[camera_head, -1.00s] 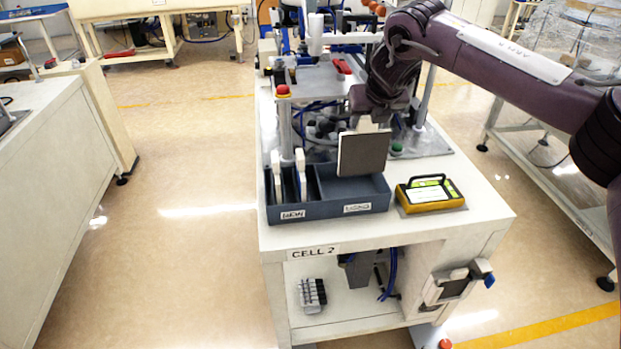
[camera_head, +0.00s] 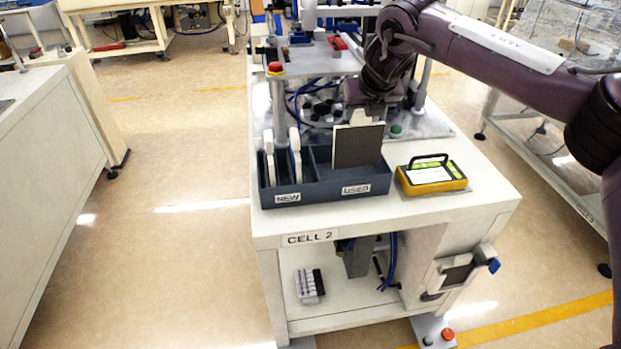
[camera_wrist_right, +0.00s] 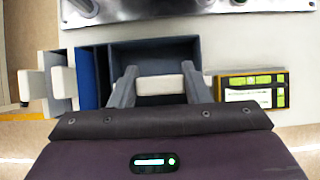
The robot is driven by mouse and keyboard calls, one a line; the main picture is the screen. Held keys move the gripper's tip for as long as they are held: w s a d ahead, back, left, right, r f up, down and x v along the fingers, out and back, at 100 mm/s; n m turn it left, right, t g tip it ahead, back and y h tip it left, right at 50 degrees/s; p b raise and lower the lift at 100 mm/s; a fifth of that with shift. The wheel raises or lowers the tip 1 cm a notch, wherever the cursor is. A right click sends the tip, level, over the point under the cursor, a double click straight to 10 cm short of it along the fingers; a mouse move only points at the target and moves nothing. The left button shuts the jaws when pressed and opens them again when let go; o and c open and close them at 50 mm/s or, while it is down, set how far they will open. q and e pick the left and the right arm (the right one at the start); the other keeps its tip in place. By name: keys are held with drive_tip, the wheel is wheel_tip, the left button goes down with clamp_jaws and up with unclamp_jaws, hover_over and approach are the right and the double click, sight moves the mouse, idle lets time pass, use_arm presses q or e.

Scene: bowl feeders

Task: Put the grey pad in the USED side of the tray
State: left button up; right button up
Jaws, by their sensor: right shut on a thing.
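The grey pad (camera_head: 357,147) is dark grey with a light edge. It hangs upright from my right gripper (camera_head: 366,115), which is shut on its top. The pad is over the USED side of the dark blue-grey tray (camera_head: 326,193), its lower edge at or just inside the tray; I cannot tell whether it touches the floor. In the right wrist view the fingers (camera_wrist_right: 160,86) hold the pad's pale top edge (camera_wrist_right: 161,85) over the wide compartment. White pads (camera_head: 295,153) stand in the NEW side on the left. My left gripper is not in view.
A yellow device with a handle (camera_head: 431,175) lies right of the tray on the white bench (camera_head: 480,208). Behind the tray are a metal plate and a post with a red button (camera_head: 276,68). The bench front edge is clear.

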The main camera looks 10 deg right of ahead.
drive_tip(key=o, duration=1.3)
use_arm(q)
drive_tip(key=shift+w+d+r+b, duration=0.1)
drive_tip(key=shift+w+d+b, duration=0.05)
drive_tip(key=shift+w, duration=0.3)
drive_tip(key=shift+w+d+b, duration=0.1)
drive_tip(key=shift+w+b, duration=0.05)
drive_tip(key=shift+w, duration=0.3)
use_arm(e)
drive_tip(key=v, duration=0.7)
drive_tip(key=shift+s+r, duration=0.2)
drive_tip(key=shift+r, duration=0.1)
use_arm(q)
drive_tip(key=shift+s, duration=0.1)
